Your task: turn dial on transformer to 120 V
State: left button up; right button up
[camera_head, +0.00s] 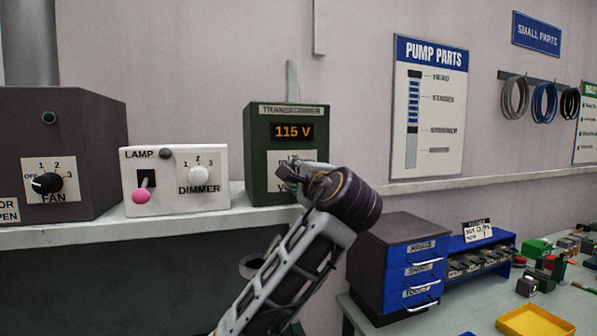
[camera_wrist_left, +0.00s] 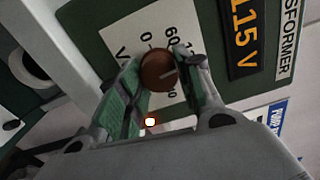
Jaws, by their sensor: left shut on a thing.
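The green transformer (camera_head: 258,155) stands on the shelf, and its amber display (camera_head: 293,132) reads 115 V. Its round brown dial (camera_wrist_left: 158,70) sits on a white scale plate (camera_wrist_left: 125,37) in the left wrist view. The dial has a pale pointer line, and the scale's numbers are partly covered. My left gripper (camera_head: 308,178) is at the transformer's lower front, hiding the dial in the head view. In the left wrist view, the green-padded fingers of the left gripper (camera_wrist_left: 160,80) are closed on either side of the dial. My right gripper is not in view.
A white lamp and dimmer box (camera_head: 180,180) and a grey fan box (camera_head: 75,140) stand left on the shelf. A blue drawer unit (camera_head: 410,250), a blue parts rack (camera_head: 480,243) and a yellow tray (camera_head: 535,318) are on the bench to the right.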

pick_arm(q)
jog(key=shift+f+m, duration=0.15)
jog(key=shift+m, duration=0.35)
jog(key=o, duration=1)
jog(key=shift+d, duration=0.1)
jog(key=v, duration=1.2)
jog(key=shift+s, duration=0.1)
